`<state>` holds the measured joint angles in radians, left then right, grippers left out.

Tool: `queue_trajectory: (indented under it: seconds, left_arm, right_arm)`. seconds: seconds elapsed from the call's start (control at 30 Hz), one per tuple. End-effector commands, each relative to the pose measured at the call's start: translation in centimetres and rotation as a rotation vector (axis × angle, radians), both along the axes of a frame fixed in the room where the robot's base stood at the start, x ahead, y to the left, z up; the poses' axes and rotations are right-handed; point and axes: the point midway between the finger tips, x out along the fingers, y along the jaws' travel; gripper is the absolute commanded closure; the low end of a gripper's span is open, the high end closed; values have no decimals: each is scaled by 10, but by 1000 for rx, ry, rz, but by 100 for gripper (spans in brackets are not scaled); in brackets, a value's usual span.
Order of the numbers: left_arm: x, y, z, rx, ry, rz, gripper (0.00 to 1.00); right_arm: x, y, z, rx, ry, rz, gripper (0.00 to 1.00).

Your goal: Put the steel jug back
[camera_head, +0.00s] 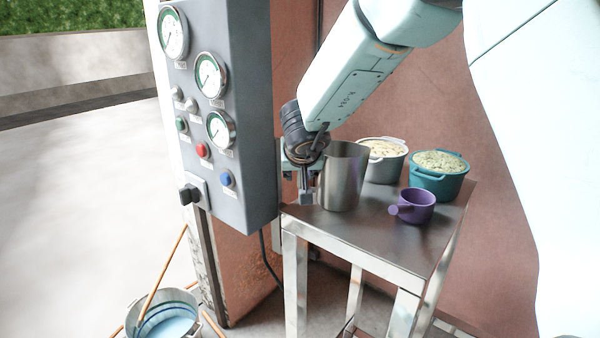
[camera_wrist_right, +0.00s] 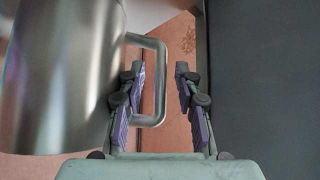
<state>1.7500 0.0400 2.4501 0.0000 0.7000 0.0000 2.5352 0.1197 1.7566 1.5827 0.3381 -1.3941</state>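The steel jug (camera_head: 344,176) stands upright on the metal table (camera_head: 362,232), near its left end beside the control panel. My right gripper (camera_head: 305,186) is at the jug's left side, low over the tabletop. In the right wrist view the jug body (camera_wrist_right: 60,75) fills the left, and its handle (camera_wrist_right: 160,82) shows between the two open fingers of my right gripper (camera_wrist_right: 160,100). Gaps show between the handle and both finger pads. The left finger overlaps the handle loop in the picture. My left gripper is not in view.
The grey control panel (camera_head: 232,130) with gauges and buttons stands close left of my right gripper. On the table are a white pot (camera_head: 384,165), a teal pot (camera_head: 440,182) and a purple cup (camera_head: 416,206). A bucket (camera_head: 165,315) stands on the floor. The table's front is bare.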

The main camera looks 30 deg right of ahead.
Motion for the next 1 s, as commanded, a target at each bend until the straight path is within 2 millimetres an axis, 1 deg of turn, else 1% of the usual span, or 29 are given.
queue_trajectory:
  seconds: [0.1,0.17,0.4,0.6,0.7,0.8,1.0]
  left_arm:
    - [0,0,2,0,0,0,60]
    - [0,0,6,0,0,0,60]
    - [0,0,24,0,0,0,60]
    - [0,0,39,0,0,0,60]
    - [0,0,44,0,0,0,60]
    - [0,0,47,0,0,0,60]
    - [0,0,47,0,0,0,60]
  right_arm:
    - [0,0,8,0,-2,0,67]
    - [-6,3,15,-1,-3,1,67]
    - [-37,18,52,-3,-2,1,67]
    - [-61,30,77,-3,-2,0,67]
    - [-69,34,85,-2,-1,1,67]
    - [-75,36,89,-1,0,1,67]
    - [-77,37,90,0,-1,0,67]
